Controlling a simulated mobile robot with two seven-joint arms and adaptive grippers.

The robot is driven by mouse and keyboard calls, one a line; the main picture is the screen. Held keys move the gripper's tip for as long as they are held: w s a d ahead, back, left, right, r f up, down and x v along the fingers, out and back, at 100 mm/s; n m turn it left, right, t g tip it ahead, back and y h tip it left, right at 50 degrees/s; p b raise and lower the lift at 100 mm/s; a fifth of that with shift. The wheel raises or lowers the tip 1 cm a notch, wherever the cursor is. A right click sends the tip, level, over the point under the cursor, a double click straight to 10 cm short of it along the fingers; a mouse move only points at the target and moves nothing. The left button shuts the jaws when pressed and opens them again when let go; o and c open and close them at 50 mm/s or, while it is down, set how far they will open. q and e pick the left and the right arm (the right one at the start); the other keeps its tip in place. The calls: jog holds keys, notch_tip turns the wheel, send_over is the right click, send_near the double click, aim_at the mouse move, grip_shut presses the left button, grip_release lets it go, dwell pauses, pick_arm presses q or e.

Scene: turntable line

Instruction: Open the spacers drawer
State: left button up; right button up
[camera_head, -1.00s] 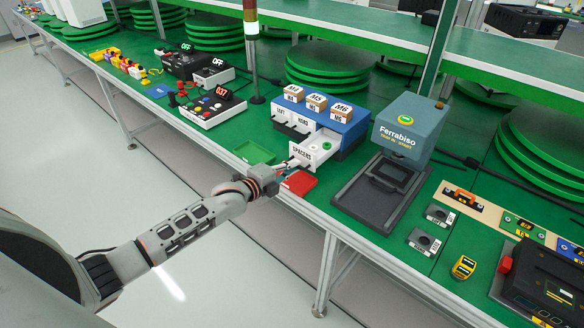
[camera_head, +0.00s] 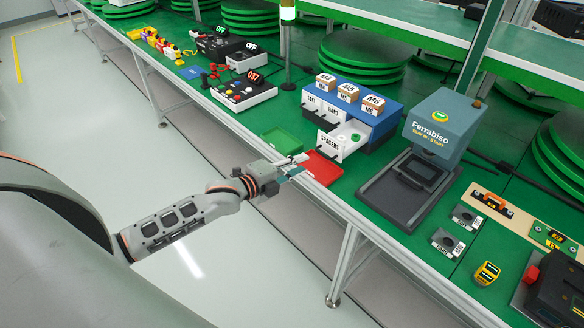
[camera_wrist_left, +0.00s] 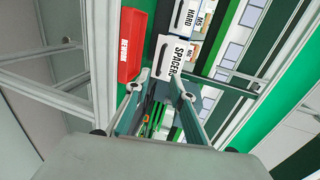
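The spacers drawer (camera_head: 331,147) is white and stands pulled out of the blue cabinet (camera_head: 376,126), with a green ring-shaped part (camera_head: 355,137) inside. Its SPACERS front (camera_wrist_left: 176,56) and handle slot also show in the left wrist view. My left gripper (camera_head: 297,165) is in front of the drawer, apart from its front, over the table edge by the red tray. In the left wrist view its two fingers (camera_wrist_left: 160,84) are spread with nothing held between them. My right gripper is not in view.
A red tray (camera_head: 323,168) lies just below the drawer, and a green tray (camera_head: 281,141) lies to its left. The Ferrabiso machine (camera_head: 439,128) stands to the right with its dark base. A button box (camera_head: 243,93) stands further left. The floor before the table is clear.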

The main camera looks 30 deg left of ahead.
pick_arm(q)
jog(key=shift+v, duration=1.3)
jog(key=s+d+f+n+g+y, duration=0.1)
jog(key=s+d+f+n, duration=0.3)
jog(key=s+f+n, duration=0.4)
jog(key=s+d+f+n+g+y, duration=0.1)
jog(key=s+d+f+n+g, duration=0.1)
jog(key=s+d+f+n, duration=0.3)
jog(key=s+f+n, duration=0.4)
jog(key=s+f, duration=0.1)
jog(key=s, duration=0.6)
jog(key=shift+s+d+n+g, duration=0.25)
jog(key=shift+d+n+g, duration=0.05)
jog(key=shift+f, duration=0.1)
jog(key=shift+w, duration=0.1)
